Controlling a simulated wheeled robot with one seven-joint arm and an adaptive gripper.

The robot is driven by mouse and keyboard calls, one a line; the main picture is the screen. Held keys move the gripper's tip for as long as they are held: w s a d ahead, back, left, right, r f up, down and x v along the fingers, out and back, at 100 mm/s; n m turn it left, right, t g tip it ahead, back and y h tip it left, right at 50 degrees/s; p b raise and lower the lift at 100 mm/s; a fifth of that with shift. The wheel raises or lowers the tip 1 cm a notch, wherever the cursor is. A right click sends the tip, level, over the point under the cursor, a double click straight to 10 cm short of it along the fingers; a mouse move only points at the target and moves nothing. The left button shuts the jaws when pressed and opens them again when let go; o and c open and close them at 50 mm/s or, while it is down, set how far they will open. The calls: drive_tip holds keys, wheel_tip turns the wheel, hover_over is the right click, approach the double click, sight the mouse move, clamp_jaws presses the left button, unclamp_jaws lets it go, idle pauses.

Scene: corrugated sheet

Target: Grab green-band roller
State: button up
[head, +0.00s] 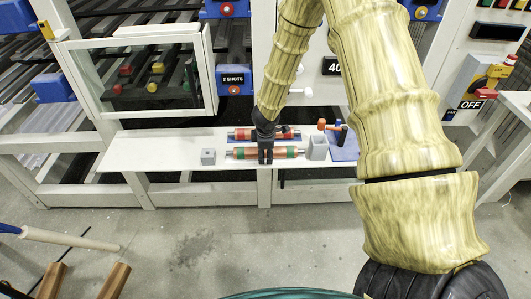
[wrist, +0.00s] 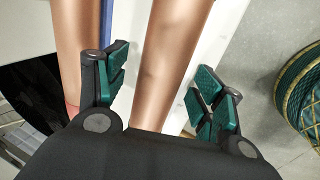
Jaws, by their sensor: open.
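The green-band roller (head: 290,153) lies flat along the front of a white shelf, a copper-coloured cylinder with green bands. A second roller (head: 243,134) with red bands lies parallel behind it. My gripper (head: 266,157) is over the middle of the front roller and hides that part. In the wrist view my gripper (wrist: 163,88) is open. A bare copper roller body (wrist: 172,60) runs between its fingers, with gaps on both sides. No green band shows there. The other roller (wrist: 72,40) runs outside the left finger, with a reddish band low on it.
The white shelf (head: 140,150) has a small grey block (head: 208,156) at left. A grey cup (head: 317,148) and a blue holder (head: 345,150) with handled tools stand close to the rollers' right ends. A framed window (head: 145,75) stands behind.

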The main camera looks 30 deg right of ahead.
drive_tip(key=c, duration=1.5)
clamp_jaws()
drive_tip(key=shift+r, duration=0.2)
